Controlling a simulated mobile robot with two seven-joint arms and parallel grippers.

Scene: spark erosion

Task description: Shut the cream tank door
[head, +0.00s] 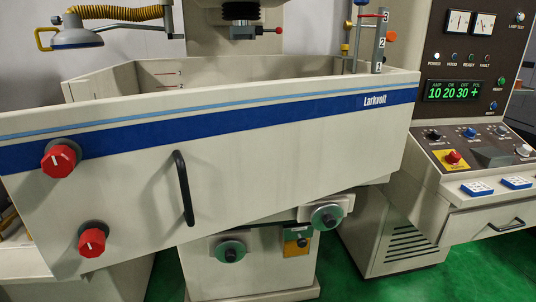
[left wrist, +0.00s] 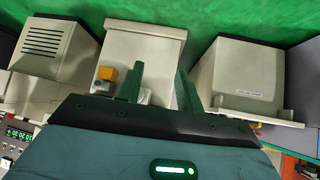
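The cream tank door (head: 270,140) fills the left and middle of the head view, with a blue stripe, the word Larkvolt and a black vertical bar handle (head: 184,188). Two red knobs sit at its left end. The door stands ajar: its right end meets the tank (head: 130,80) and its left end swings out toward me, leaving a gap behind. My left gripper (left wrist: 158,90) shows only in the left wrist view; its two dark fingers are apart with nothing between them. Neither gripper shows in the head view, and my right gripper is not seen.
A control cabinet (head: 465,150) with a green display stands at the right, with a console (head: 475,150) and drawer handle (head: 506,225). Round green-faced handwheels (head: 230,251) are below the door. A lamp (head: 75,38) hangs at upper left. Green floor (head: 345,270) is clear in front.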

